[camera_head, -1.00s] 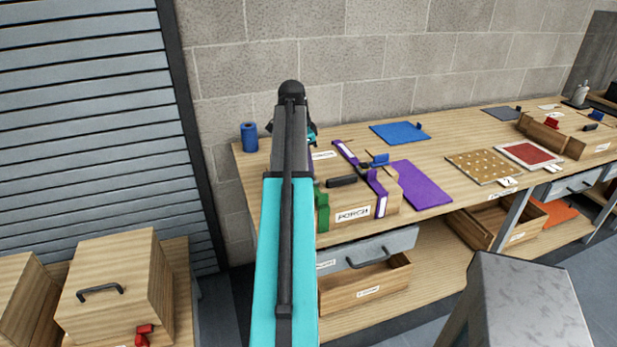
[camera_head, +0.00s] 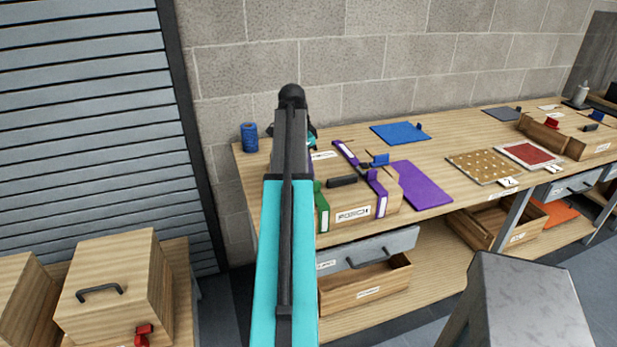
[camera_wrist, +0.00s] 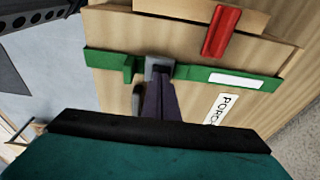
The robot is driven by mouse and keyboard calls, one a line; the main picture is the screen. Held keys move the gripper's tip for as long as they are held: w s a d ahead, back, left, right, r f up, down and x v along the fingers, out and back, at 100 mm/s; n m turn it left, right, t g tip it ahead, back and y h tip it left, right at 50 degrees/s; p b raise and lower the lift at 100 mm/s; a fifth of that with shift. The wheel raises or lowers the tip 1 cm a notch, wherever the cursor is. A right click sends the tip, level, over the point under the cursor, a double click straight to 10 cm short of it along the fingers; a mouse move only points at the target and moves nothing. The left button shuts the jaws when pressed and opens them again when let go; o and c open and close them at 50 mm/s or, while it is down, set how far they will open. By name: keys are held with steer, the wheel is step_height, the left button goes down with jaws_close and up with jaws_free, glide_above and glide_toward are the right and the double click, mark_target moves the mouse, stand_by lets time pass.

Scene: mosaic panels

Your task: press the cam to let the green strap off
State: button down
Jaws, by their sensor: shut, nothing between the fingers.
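A wooden box labelled PORCH (camera_head: 338,215) stands on the workbench. A green strap (camera_head: 322,208) runs down its front left; my arm hides its upper part. In the wrist view the green strap (camera_wrist: 205,73) crosses the box, with a green block (camera_wrist: 130,68) on it. My gripper (camera_wrist: 160,68) is shut and empty, its tips over the strap just right of that block; I cannot tell if they touch. A red lever-like piece (camera_wrist: 221,32) lies beside the strap; I cannot tell whether it is the cam. In the head view my arm hides the gripper.
A purple strap (camera_head: 378,195) with a blue lever (camera_head: 380,160) and a black handle (camera_head: 342,181) are on the box. A purple mat (camera_head: 422,186) lies right of it, a blue mat (camera_head: 396,132) behind. A blue spool (camera_head: 249,137) stands left.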

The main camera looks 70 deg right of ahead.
stand_by(0.4)
steer(key=s+d+p+v, duration=0.1)
steer(key=p+v, duration=0.4)
steer(key=v, duration=0.2)
steer(key=shift+r, duration=0.6)
stand_by(0.4)
stand_by(0.4)
